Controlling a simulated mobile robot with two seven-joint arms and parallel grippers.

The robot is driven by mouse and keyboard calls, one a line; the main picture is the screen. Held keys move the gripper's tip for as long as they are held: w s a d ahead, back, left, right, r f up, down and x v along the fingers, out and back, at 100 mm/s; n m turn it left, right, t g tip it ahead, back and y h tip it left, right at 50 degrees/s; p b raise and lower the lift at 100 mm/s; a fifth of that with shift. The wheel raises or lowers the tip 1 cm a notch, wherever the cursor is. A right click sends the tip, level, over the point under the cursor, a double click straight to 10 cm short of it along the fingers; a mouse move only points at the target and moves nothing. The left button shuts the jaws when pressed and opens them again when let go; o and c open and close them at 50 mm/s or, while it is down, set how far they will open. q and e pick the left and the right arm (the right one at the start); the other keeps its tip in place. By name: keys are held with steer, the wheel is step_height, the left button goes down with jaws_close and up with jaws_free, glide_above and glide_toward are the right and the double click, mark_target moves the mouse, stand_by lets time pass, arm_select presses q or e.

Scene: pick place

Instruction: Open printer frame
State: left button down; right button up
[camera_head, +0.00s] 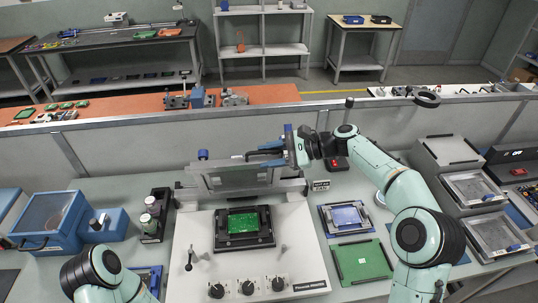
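The printer (200,262) is a pale grey machine in the middle of the bench, with several black knobs along its front. A green circuit board (243,222) lies in a black holder on its top. The printer frame (225,178), a grey tilted panel, stands raised behind the board. My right gripper (265,154) reaches in from the right at the frame's upper right edge. Its dark fingers point left and overlap the frame there; whether they grip it is unclear. My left arm shows at the lower left; its gripper is out of view.
A blue box (50,219) and a black rack with jars (152,222) stand left of the printer. Right of it lie a blue tray (345,217) and a green board (362,262). Grey trays (473,188) stand at far right. A low partition runs behind.

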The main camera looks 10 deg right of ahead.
steer(key=v, duration=1.3)
steer(key=shift+d, duration=0.2)
